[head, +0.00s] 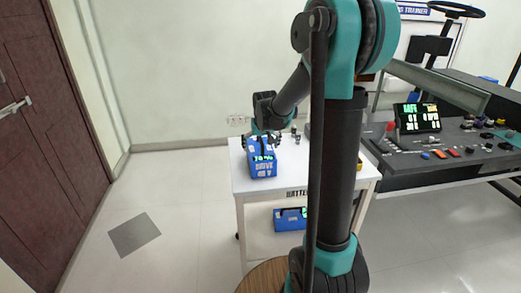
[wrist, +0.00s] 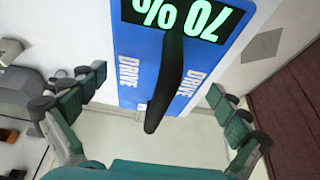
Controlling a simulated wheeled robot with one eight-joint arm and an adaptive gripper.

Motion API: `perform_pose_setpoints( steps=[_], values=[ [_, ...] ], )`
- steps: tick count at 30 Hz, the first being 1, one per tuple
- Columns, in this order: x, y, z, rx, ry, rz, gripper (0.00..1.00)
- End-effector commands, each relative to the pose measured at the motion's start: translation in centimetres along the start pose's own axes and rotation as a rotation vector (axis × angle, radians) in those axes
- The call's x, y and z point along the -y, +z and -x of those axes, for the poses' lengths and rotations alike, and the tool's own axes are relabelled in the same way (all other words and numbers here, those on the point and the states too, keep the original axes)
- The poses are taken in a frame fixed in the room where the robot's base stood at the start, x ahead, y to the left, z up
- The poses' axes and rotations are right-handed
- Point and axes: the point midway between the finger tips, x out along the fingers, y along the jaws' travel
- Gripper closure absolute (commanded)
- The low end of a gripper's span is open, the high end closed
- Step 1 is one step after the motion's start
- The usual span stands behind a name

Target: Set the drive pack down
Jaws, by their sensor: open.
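The drive pack (head: 262,163) is a blue box with white lettering and a green "70 %" display. In the head view it rests on the left part of the white cart top (head: 300,183), near its front left edge. In the wrist view the drive pack (wrist: 205,55) fills the upper middle, with its black handle (wrist: 172,80) running down the centre. My gripper (wrist: 150,110) is open, with one finger on each side of the pack and clear gaps to the handle. In the head view my gripper (head: 264,136) is just above and behind the pack, partly hidden by it.
A second blue pack (head: 290,218) sits on the cart's lower shelf. A control console (head: 440,140) with a lit screen stands to the right. A grey floor patch (head: 134,234) and a dark red door (head: 45,130) are at left.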

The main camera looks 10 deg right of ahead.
Motion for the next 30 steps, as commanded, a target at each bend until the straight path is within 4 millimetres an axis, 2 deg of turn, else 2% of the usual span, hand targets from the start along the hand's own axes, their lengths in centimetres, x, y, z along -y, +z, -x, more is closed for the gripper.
perform_pose_setpoints(
  steps=[12,18,22,23,26,29,30],
  values=[
    [0.0,0.1,7.6,0.000,0.000,0.001,0.00],
    [0.0,0.1,9.9,0.000,0.000,0.001,0.00],
    [-0.2,0.9,10.3,0.001,0.000,0.000,0.00],
    [-0.4,1.7,10.2,0.001,0.001,-0.001,0.00],
    [-1.5,6.0,9.5,0.005,0.001,-0.003,0.00],
    [-2.7,12.4,8.3,0.010,0.001,-0.005,0.00],
    [-3.1,15.1,7.8,0.012,0.000,-0.005,0.00]
  ],
)
